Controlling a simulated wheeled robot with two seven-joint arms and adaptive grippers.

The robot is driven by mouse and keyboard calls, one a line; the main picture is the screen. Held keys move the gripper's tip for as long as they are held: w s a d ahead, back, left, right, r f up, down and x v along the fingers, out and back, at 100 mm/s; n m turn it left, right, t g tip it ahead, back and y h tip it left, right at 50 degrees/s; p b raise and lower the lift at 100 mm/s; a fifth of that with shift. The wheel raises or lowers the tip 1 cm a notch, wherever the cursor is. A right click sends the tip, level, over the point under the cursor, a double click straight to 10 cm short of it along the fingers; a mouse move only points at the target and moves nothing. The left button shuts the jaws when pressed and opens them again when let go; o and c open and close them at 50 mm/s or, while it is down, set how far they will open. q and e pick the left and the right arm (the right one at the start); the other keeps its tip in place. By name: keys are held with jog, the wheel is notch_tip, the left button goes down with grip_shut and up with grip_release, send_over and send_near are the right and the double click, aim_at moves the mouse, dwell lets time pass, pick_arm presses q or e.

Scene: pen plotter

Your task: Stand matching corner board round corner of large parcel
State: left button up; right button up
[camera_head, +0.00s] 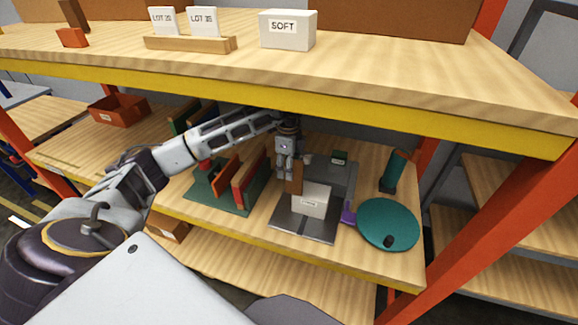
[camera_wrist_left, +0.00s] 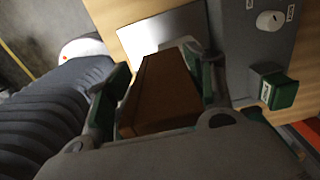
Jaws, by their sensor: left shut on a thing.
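My left gripper (camera_head: 285,168) reaches under the upper shelf and is shut on a brown corner board (camera_head: 297,178). The board hangs below the fingers, at the back left of a white labelled parcel (camera_head: 312,201); I cannot tell if they touch. The parcel sits on a grey metal plate (camera_head: 290,226). In the left wrist view the brown board (camera_wrist_left: 160,90) lies between the two green-sided fingers (camera_wrist_left: 160,95). A green rack (camera_head: 222,198) to the left holds several upright boards in red, orange and green. My right gripper is not in view.
A teal round disc (camera_head: 388,226) with a dark knob lies right of the plate. A grey unit with a green button (camera_head: 339,158) stands behind the parcel. The upper shelf's yellow edge (camera_head: 300,103) overhangs my arm. A white SOFT box (camera_head: 288,30) stands on top.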

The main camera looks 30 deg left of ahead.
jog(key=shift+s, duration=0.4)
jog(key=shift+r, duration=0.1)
